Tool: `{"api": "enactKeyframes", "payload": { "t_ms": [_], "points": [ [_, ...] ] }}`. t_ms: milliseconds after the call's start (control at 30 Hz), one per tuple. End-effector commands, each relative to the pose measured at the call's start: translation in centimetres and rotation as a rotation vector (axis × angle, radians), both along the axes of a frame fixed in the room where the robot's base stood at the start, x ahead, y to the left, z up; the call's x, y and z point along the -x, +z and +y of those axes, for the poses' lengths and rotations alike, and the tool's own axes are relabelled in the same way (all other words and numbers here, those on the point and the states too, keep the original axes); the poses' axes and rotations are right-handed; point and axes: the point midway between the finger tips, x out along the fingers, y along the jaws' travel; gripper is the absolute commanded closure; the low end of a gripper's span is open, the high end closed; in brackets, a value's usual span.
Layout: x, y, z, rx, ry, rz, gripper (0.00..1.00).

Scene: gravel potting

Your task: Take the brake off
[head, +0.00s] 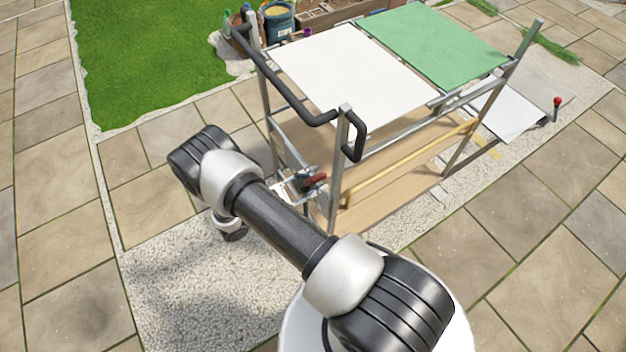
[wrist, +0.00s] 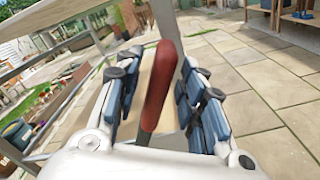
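The brake lever has a red grip (head: 316,179) and stands at the near end of the trolley's metal frame. In the wrist view the red grip (wrist: 160,85) rises slightly tilted on a grey stem, between the two blue-padded fingers. My gripper (head: 298,185) is open around the lever, and gaps show between the grip and the pads on both sides. The same open fingers show in the wrist view (wrist: 160,98). In the head view my arm and the frame partly hide the fingers, and the lever's foot is hidden.
The trolley carries a white panel (head: 350,70) and a green panel (head: 433,45) on top, with a wooden shelf (head: 400,165) below. A black push handle (head: 290,95) overhangs near my gripper. A red-knobbed lever (head: 557,102) stands at right.

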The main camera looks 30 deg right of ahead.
Motion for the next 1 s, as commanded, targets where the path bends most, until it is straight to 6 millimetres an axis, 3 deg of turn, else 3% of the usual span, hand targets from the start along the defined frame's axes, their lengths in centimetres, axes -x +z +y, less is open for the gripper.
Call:
{"api": "enactKeyframes", "payload": {
  "t_ms": [333, 867, 1000],
  "points": [
    [0.00, 0.02, -0.39, 0.000, -0.001, 0.000, 0.64],
    [0.00, 0.00, -0.36, 0.000, -0.001, 0.000, 0.99],
    [0.00, 0.00, -0.36, 0.000, -0.001, 0.000, 1.00]
  ]
}}
